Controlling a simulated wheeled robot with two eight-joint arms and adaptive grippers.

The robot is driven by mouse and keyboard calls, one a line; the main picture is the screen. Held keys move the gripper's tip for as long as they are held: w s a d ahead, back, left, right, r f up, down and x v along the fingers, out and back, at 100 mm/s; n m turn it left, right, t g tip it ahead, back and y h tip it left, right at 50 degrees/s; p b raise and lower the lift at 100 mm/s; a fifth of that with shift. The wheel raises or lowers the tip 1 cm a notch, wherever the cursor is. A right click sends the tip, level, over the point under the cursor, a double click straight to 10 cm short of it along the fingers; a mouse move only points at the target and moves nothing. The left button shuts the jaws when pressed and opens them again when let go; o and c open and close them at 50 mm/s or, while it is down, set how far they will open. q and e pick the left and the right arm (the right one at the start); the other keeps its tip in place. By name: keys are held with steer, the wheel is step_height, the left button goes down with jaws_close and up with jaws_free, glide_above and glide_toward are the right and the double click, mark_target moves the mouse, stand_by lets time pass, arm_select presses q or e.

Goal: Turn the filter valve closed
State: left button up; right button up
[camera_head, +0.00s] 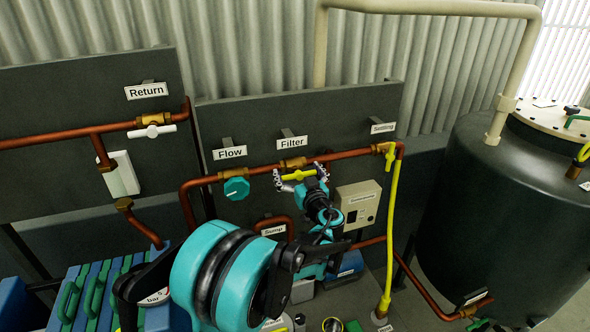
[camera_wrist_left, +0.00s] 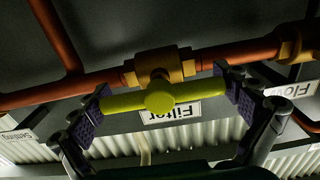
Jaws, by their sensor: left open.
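The filter valve's yellow handle (camera_head: 299,175) sits below the "Filter" sign (camera_head: 292,142) on the copper pipe. It lies nearly level, along the pipe. In the left wrist view the yellow handle (camera_wrist_left: 160,102) spans the space between my open fingers, below its brass body (camera_wrist_left: 158,68). My left gripper (camera_head: 301,178) is around the handle, with one finger pad near each end. In the left wrist view the left gripper (camera_wrist_left: 168,105) shows both purple pads close to the handle ends; I cannot tell whether they touch. My right gripper is not in view.
The teal flow knob (camera_head: 236,188) is just left of my left gripper. A grey box (camera_head: 358,204) is close on the right, with a yellow hose (camera_head: 392,230) beyond it. The white return handle (camera_head: 152,131) is at upper left. A dark tank (camera_head: 500,215) stands at right.

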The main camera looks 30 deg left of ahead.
arm_select(q)
steer(key=shift+w+a, duration=0.4)
steer(key=shift+a, duration=0.1)
steer(key=c, duration=0.8)
